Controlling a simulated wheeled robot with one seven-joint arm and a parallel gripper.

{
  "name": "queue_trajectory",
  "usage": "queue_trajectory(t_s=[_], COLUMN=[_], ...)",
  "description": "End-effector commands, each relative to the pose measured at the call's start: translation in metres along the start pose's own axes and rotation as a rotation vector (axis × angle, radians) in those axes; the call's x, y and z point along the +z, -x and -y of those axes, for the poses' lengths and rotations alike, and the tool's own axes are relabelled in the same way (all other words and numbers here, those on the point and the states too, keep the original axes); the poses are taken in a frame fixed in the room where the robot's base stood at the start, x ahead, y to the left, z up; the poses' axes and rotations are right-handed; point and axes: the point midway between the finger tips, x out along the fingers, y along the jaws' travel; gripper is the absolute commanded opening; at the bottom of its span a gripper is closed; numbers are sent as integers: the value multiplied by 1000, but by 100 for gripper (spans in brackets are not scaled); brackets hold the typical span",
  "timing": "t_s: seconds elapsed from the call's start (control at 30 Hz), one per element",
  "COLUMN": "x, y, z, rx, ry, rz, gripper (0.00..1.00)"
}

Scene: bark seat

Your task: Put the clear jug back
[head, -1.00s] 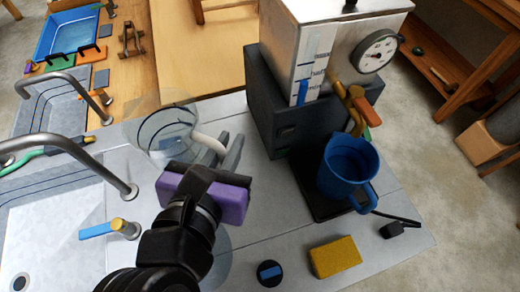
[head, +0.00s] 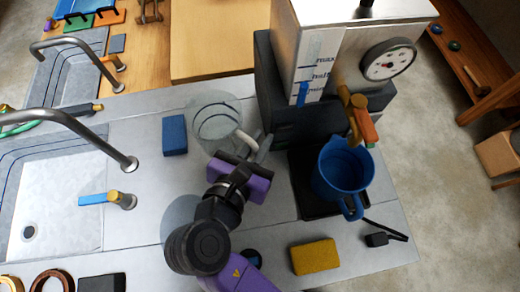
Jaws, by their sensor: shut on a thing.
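The clear jug (head: 215,117) is see-through with a dark line around it and a pale handle. It is on or just above the grey counter, left of the boiler; I cannot tell whether its base touches. My gripper (head: 254,148) is shut on the jug's handle (head: 245,140), on the side nearer the boiler. The fingers are partly hidden behind my purple gripper body. A blue jug (head: 342,168) stands on a dark stand under the boiler's tap.
The metal boiler (head: 345,50) with a dial stands behind, on a dark block. A blue block (head: 175,135) lies left of the clear jug. A yellow sponge (head: 314,256) lies in front. Sinks with curved taps (head: 95,85) are at the left.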

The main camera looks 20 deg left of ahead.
Motion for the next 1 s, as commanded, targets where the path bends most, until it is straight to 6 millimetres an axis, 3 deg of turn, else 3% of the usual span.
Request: queue_trajectory(t_s=[0.47, 0.87, 0.9, 1.0], x=[-47, -51, -52, -52], y=[-19, -21, -21, -21], z=[0, 0, 0, 0], rx=[1, 0, 0, 0], ry=[3, 0, 0, 0], rz=[0, 0, 0, 0], gripper=[0, 0, 15, 34])
